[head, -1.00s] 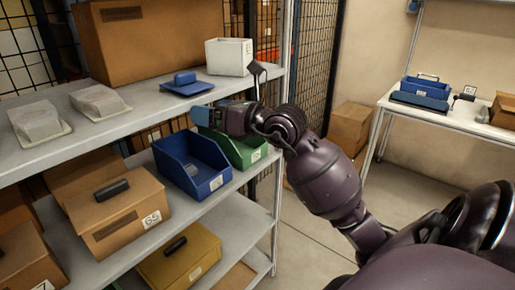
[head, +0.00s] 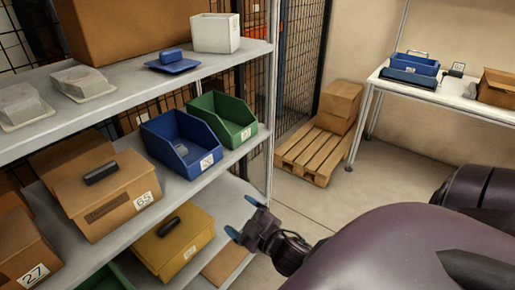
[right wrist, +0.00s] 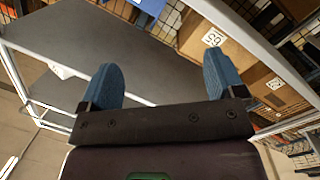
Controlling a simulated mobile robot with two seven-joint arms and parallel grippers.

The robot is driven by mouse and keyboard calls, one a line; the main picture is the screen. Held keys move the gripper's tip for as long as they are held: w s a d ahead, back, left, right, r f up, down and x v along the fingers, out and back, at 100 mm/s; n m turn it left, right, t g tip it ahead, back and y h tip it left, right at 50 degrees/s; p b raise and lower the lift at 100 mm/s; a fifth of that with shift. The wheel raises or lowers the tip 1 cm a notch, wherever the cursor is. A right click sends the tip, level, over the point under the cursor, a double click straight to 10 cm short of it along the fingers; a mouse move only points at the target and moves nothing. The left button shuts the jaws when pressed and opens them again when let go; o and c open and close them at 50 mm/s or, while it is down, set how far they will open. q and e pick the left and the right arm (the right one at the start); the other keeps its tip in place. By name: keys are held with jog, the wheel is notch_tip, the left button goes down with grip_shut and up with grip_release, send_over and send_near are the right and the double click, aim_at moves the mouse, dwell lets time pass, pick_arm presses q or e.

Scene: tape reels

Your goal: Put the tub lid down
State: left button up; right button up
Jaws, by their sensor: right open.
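The blue tub lid (head: 182,67), a flat square with a raised blue handle, lies flat on the top shelf in the head view. It is just left of and in front of the white tub (head: 215,33), apart from it. My right gripper (head: 244,217) is low in front of the rack, beside the lower shelf and well below the lid. It is open and empty. Its two blue fingers stand apart in the right wrist view (right wrist: 162,78), with nothing between them. My left gripper is not in view.
Two grey lidded packs (head: 84,83) lie left on the top shelf (head: 128,86). Blue (head: 165,137) and green (head: 238,131) bins and a brown box (head: 125,207) stand on the middle shelf. A yellow box (head: 185,247) is below. A pallet (head: 313,152) stands behind; floor between is clear.

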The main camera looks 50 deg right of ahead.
jog(key=s+a+f+m+g, duration=0.4)
jog(key=s+f+m+g, duration=0.2)
jog(key=s+f, duration=0.3)
notch_tip(320, 180, down, 4)
jog(key=shift+s+f+m, duration=0.2)
jog(key=shift+s+m, duration=0.05)
jog(key=shift+m, duration=0.05)
